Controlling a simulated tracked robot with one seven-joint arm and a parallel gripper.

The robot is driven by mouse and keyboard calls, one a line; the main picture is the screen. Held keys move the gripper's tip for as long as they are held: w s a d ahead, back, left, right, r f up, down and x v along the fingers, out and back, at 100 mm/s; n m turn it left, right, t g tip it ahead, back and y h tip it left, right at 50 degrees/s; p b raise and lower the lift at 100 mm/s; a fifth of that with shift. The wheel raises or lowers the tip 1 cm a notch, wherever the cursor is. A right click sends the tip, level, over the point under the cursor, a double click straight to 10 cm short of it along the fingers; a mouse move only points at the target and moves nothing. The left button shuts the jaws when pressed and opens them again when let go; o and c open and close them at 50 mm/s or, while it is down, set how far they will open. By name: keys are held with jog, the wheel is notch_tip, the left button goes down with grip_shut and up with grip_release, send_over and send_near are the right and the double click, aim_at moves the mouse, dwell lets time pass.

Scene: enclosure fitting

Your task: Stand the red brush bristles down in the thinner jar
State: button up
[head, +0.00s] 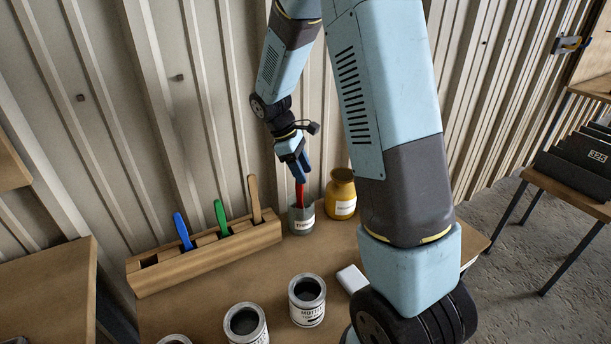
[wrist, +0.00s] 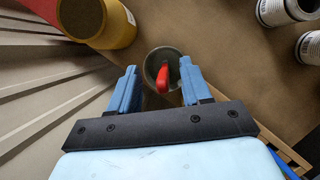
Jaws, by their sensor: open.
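The red brush (head: 300,194) stands in the grey thinner jar (head: 302,220), its red handle sticking up out of the mouth. Its bristles are hidden inside the jar. In the wrist view the red handle (wrist: 163,78) shows over the dark mouth of the jar (wrist: 151,60), leaning to one side. My gripper (head: 297,172) is just above the jar, around the top of the handle. In the wrist view the two blue fingers of my gripper (wrist: 158,88) are spread, with the handle between them, nearer the right finger. Whether that finger touches it I cannot tell.
A yellow jar (head: 341,190) stands close right of the thinner jar. A wooden rack (head: 205,257) on the left holds blue, green and wooden-handled brushes. Paint cans (head: 307,300) and a white block (head: 351,279) are in front. A corrugated wall rises behind the table.

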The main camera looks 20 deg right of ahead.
jog(key=v, duration=1.1)
jog(key=shift+r, duration=0.2)
jog(key=shift+w, duration=0.1)
jog(key=s+d+r+m+t+y, duration=0.25)
jog(key=s+r+m, duration=0.25)
jog(key=s+r, duration=0.6)
jog(key=s+d+r+m+t+y, duration=0.1)
jog(key=s+m+t, duration=0.4)
jog(key=s, duration=1.1)
jog(key=shift+s+d+r+m+t, duration=0.2)
jog(key=shift+d+m+t, duration=0.15)
jog(key=shift+m, duration=0.25)
